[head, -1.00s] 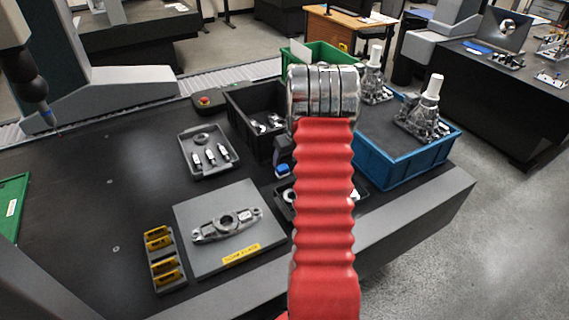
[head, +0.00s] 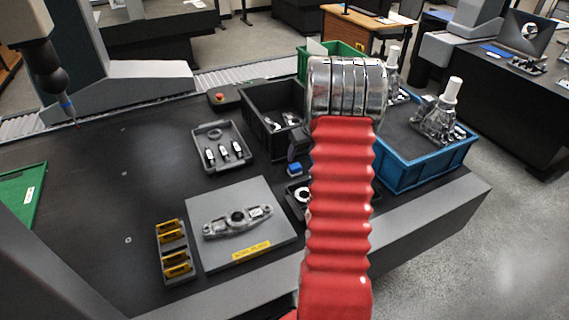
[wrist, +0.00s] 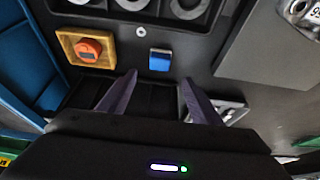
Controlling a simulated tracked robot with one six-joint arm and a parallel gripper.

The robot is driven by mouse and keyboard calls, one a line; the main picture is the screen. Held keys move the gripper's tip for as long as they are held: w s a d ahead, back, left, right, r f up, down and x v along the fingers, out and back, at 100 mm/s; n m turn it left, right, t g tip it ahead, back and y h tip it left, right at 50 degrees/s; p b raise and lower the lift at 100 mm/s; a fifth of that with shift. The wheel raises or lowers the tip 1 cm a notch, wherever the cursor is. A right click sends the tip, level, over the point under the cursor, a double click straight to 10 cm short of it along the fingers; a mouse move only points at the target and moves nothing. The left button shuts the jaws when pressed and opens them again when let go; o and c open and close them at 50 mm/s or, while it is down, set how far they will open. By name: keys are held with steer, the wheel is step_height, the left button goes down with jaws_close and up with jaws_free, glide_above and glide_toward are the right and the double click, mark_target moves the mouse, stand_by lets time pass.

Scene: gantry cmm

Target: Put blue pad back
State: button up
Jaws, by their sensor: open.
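A small blue pad (wrist: 160,60) lies on the dark table top in the wrist view, just beyond the fingertips. It also shows in the head view (head: 295,169), left of my red-sleeved arm. My gripper (wrist: 154,84) is open and empty, its two dark fingers spread to either side below the pad. The pad lies in line with the gap between the fingers, apart from them. In the head view my arm covers much of the gripper.
An orange round piece (wrist: 88,47) sits in a yellowish square holder left of the pad. A dark tray (wrist: 207,27) with several rings lies beyond it. A grey plate (head: 277,236) bears a metal casting. A blue crate (head: 425,178) stands right of my arm.

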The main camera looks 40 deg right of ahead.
steer(key=s+a+r+n, duration=0.1)
steer(key=a+r, duration=0.8)
steer(key=a, duration=0.5)
steer(key=s+a+r+n, duration=0.1)
steer(key=a+r, duration=0.9)
steer(key=a, duration=0.4)
steer(key=s+a+r, duration=0.1)
steer(key=s+a, duration=0.8)
steer(key=s, duration=0.1)
steer(key=s+a+r+n+t+y, duration=0.1)
steer(key=s+a+r, duration=0.1)
steer(key=s+a, duration=0.7)
steer(key=shift+s+a+r+n, duration=0.25)
steer(key=shift+s+n, duration=0.05)
steer(key=shift+s, duration=0.4)
steer(key=shift+c, duration=0.3)
